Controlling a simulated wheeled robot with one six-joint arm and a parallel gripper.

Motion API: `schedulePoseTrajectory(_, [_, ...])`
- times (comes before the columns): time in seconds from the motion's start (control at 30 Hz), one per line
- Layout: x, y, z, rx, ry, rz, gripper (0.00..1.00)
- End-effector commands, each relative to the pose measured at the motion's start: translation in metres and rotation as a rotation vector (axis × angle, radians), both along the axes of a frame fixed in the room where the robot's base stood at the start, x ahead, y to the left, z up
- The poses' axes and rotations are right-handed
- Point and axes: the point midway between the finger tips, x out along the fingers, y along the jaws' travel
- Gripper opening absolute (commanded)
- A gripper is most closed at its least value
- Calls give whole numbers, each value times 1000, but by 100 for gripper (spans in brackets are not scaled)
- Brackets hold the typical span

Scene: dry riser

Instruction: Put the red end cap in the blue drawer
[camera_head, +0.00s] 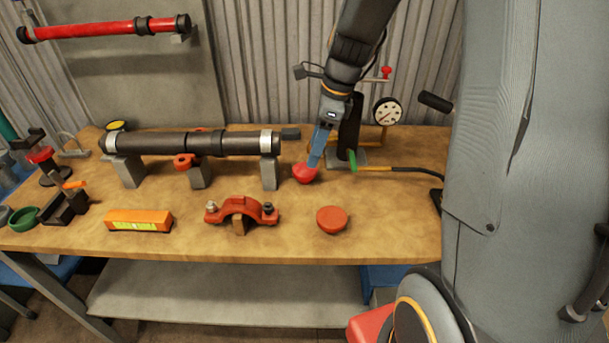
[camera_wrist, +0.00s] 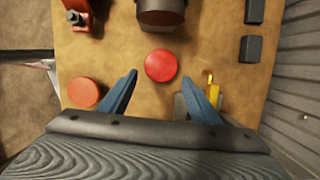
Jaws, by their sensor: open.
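A bright red round cap (camera_head: 305,174) lies on the bench, right of the long black pipe. My gripper (camera_head: 315,158) points down close to it in the head view. In the wrist view the red cap (camera_wrist: 161,65) lies just ahead of the gap between the blue fingertips (camera_wrist: 159,78). My gripper is open and holds nothing; I cannot tell whether a fingertip touches the cap. A second, more orange-red round cap (camera_head: 332,219) lies nearer the bench's front edge. Blue surfaces (camera_head: 385,279) show below the bench at right; I cannot tell whether they are the blue drawer.
The black pipe (camera_head: 190,143) rests on grey blocks. A red clamp (camera_head: 241,212) and an orange level (camera_head: 139,220) lie in front of it. A pressure gauge (camera_head: 387,111) and a yellow-black tool (camera_head: 390,169) are at right. Bare bench (camera_head: 400,220) lies right of the orange-red cap.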

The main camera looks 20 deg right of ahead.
Motion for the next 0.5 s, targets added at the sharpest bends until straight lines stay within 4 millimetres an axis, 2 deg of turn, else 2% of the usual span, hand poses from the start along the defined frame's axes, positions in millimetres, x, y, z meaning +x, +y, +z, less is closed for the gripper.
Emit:
schedulePoseTrajectory(0.13, [8, -1, -3, 27, 20, -95, 57])
schedulePoseTrajectory(0.5, [9, 9, -38, 29, 24, -102, 57])
